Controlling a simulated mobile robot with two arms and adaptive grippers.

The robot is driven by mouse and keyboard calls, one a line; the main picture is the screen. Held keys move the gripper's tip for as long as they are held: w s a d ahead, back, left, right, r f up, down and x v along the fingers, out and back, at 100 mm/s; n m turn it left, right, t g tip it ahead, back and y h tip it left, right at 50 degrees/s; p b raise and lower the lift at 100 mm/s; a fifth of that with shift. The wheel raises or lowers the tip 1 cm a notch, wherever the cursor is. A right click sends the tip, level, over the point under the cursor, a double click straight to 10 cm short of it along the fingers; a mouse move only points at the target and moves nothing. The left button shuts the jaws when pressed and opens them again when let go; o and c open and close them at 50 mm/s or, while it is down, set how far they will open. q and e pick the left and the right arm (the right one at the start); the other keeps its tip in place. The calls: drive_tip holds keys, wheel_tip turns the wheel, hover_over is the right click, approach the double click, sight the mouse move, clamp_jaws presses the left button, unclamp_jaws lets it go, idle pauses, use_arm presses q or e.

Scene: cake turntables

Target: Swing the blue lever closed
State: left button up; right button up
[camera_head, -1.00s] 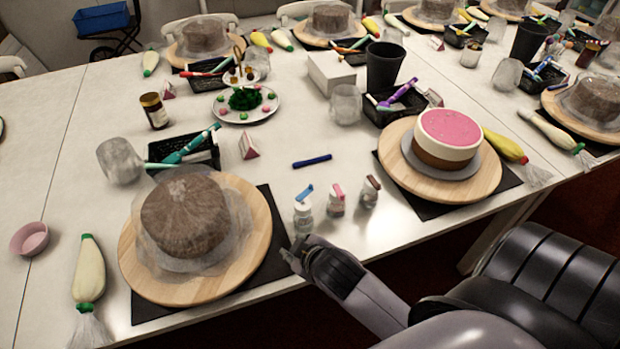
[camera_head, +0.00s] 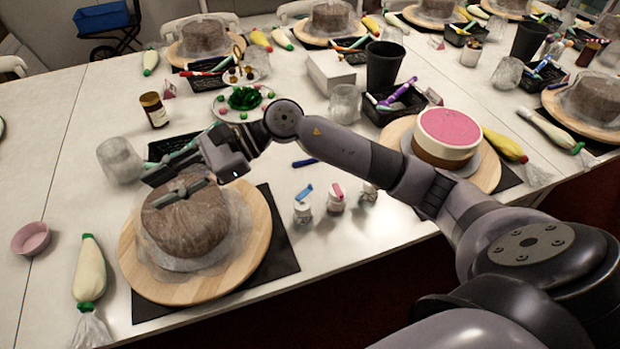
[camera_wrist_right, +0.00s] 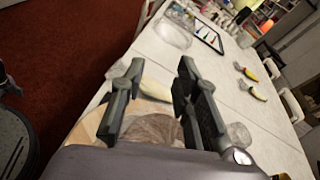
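The blue lever (camera_head: 304,193) sits on top of a small clear jar (camera_head: 303,213) at the table's near edge in the head view. It looks slanted, with its right end higher; how far it stands open is too small to tell. My right gripper (camera_head: 170,190) is over the wrapped brown cake (camera_head: 186,225), well left of the jar. In the wrist view its two fingers (camera_wrist_right: 158,78) are apart with nothing gripped between them; the cake shows below. The blue lever is not visible in the wrist view. My left gripper is not in view.
Two similar jars, one with a pink top (camera_head: 337,192), stand right of the blue-levered jar. A blue pen (camera_head: 304,163) lies behind. A black basket (camera_head: 160,149) is near the gripper.

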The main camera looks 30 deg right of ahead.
drive_tip(key=w+d+f+n+g+h, duration=0.1)
drive_tip(key=d+f+n+h, duration=0.15)
drive_tip(key=d, duration=0.25)
drive_tip(key=w+d+f+n+h, duration=0.1)
drive_tip(key=d+f+n+h, duration=0.1)
drive_tip(key=d+h, duration=0.2)
wheel_tip(320, 180, up, 2)
drive_tip(key=n+g+h, duration=0.1)
drive_tip(key=n+h, duration=0.1)
drive_tip(key=h, duration=0.7)
hover_over(304, 192)
drive_tip(key=d, duration=0.2)
drive_tip(key=shift+y, duration=0.35)
wheel_tip(304, 192, down, 17)
drive_tip(key=p, duration=0.3)
drive_tip(key=shift+w, duration=0.15)
clamp_jaws()
